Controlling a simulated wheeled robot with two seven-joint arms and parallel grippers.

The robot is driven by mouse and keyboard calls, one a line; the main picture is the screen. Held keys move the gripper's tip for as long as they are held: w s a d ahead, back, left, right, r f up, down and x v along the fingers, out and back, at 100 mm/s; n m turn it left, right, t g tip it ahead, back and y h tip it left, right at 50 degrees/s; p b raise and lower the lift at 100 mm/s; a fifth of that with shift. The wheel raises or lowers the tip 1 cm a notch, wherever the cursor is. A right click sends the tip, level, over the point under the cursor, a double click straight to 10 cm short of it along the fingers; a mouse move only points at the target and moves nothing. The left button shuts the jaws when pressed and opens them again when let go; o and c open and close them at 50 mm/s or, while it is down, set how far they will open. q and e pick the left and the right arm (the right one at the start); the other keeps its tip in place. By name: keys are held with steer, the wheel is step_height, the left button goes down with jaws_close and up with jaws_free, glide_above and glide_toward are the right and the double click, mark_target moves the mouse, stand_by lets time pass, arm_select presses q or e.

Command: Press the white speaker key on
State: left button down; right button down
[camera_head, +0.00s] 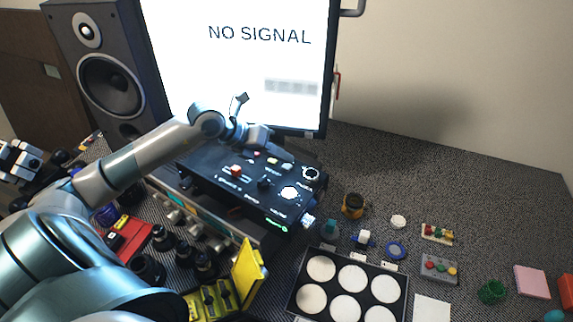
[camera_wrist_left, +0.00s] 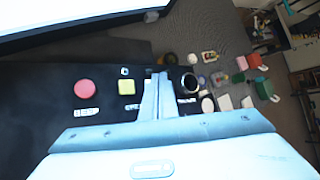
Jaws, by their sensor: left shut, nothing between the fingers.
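The black control panel (camera_head: 312,184) stands below the monitor, with several small keys and knobs on its top. My left gripper (camera_head: 288,157) is shut and empty, with its fingertips over the rear right part of the panel. In the left wrist view, the shut fingers (camera_wrist_left: 157,90) point at the panel between a yellow square key (camera_wrist_left: 127,88) and a dark round knob (camera_wrist_left: 190,83). A pink round button (camera_wrist_left: 85,89) is further left. I cannot make out the white speaker key; the fingers may hide it. Contact with the panel cannot be told. My right gripper is not in view.
The monitor (camera_head: 235,70) reads NO SIGNAL behind the panel. A large speaker (camera_head: 110,85) stands at the left. A black tray with white discs (camera_head: 322,268) lies in front, and small parts are spread to its right. The mat at the far right back is clear.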

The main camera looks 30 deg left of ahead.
mark_target(282, 167)
arm_select(q)
steer(key=shift+f, duration=0.15)
stand_by(0.4)
steer(key=shift+f+b, duration=0.3)
steer(key=shift+b, duration=0.2)
steer(key=shift+r, duration=0.45)
stand_by(0.4)
steer(key=shift+r+p, duration=1.6)
steer(key=shift+r, duration=1.4)
